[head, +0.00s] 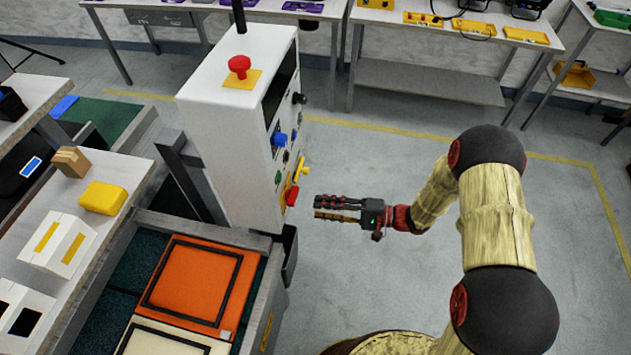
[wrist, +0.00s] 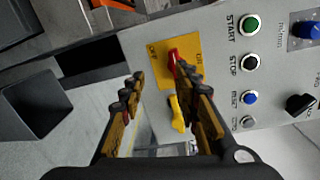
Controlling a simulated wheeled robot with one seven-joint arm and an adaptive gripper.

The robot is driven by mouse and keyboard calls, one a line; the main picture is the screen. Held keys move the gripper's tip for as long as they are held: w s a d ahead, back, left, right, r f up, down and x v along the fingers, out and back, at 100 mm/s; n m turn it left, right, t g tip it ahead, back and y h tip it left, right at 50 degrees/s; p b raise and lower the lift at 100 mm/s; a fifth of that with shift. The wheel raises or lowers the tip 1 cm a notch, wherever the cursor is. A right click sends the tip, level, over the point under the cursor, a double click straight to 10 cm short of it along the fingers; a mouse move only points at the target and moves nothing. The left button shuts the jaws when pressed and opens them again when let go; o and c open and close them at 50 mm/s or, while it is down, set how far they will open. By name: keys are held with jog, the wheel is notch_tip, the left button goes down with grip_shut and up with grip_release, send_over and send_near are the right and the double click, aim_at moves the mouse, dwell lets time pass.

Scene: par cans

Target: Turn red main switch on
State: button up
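The red main switch (wrist: 172,62) sits on a yellow plate (wrist: 157,66) on the side of the grey-white control cabinet. In the wrist view the plate has lettering at its left and right, and the red handle stands between them, partly hidden by the right finger. The red switch also shows in the head view (head: 292,196), low on the cabinet face. My gripper (head: 316,208) is just right of the switch in the head view, pointing at the panel. In the wrist view my gripper (wrist: 160,73) is open, fingers apart, with nothing held. Contact with the switch cannot be told.
A yellow handle (wrist: 177,114) is beside the switch plate. START (wrist: 250,25), STOP (wrist: 250,62) and blue buttons (wrist: 250,98) lie to the right. A red emergency button (head: 239,66) tops the cabinet (head: 225,120). The floor (head: 360,270) around my gripper is clear.

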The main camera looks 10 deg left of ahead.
aim_at(293, 196)
jog(key=w+a+r+n+b, duration=0.1)
jog(key=w+a+r+n, duration=0.1)
jog(key=a, duration=0.5)
jog(key=shift+a+t+y, duration=0.3)
jog(key=shift+a+y, duration=0.1)
jog(key=c, duration=0.3)
grip_shut()
